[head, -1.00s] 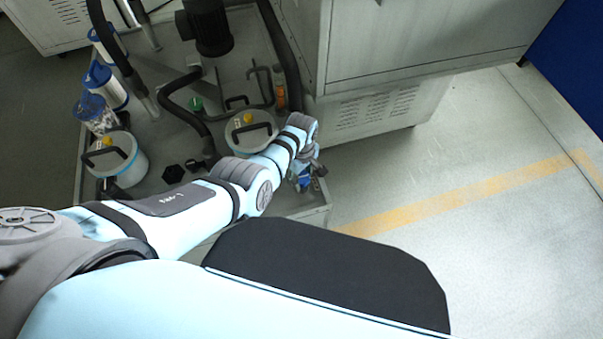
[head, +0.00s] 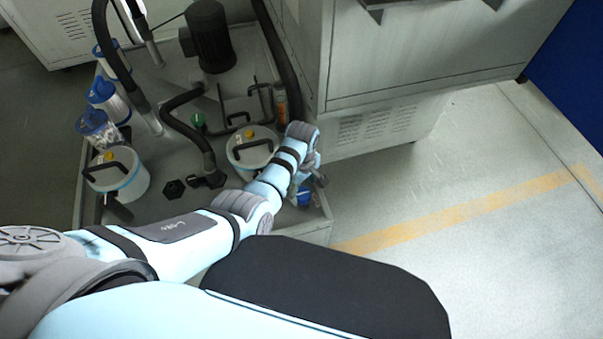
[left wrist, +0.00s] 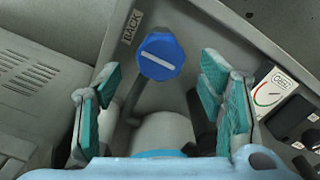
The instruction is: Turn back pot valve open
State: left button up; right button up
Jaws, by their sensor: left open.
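The back pot valve is a round blue knob with a white line across its face (left wrist: 160,56). It sits beside a "BACK" label (left wrist: 131,27) in the left wrist view. The line slants slightly down to the right. In the head view a blue part, seemingly this knob (head: 304,197), shows just below my left gripper (head: 312,178). In the left wrist view my left gripper (left wrist: 160,72) is open and empty, its teal-padded fingers to either side of the knob with gaps. I cannot tell its exact height above the knob. My right gripper is not in view.
A dial label (left wrist: 274,90) and dark fittings lie right of the knob. A white pot with a black handle (head: 252,150) stands near my left wrist, another (head: 117,172) at the left. A grey cabinet (head: 400,60) rises behind. Floor at the right is clear.

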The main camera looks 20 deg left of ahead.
aim_at(301, 193)
pick_arm(q)
notch_tip(301, 193, up, 9)
jog(key=shift+s+a, duration=0.1)
dwell(0.5)
